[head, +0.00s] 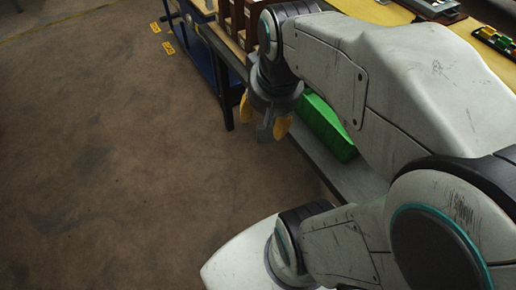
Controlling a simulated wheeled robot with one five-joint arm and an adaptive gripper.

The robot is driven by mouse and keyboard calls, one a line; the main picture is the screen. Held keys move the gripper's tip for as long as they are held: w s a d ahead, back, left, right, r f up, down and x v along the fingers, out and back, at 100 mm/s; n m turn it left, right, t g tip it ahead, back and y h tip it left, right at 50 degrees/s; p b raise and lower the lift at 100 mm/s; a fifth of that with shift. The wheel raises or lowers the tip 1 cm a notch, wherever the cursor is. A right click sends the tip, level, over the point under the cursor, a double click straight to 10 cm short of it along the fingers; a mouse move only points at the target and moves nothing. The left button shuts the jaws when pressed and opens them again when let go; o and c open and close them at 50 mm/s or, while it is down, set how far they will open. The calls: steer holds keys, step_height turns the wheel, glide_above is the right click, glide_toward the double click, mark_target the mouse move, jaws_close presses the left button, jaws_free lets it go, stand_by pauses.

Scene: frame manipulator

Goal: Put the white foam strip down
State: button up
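My gripper (266,128) hangs at the end of my arm, pointing down, in front of the workbench edge. Its yellow fingers show on either side of a small grey piece. I cannot tell whether that piece is part of the gripper or something held. I cannot make out a white foam strip anywhere in the head view. My arm hides much of the workbench (384,11).
A green bin (328,126) sits on the grey lower shelf (352,177), behind my gripper. Brown upright blocks (236,18) stand on the bench's left part. A blue frame (201,55) and yellow floor marks (169,47) are farther back. Brown floor at left is clear.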

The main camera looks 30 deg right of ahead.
steer(key=s+a+f+n, duration=0.2)
steer(key=s+a+n, duration=0.3)
steer(key=shift+f+y, duration=0.2)
steer(key=shift+y, duration=0.2)
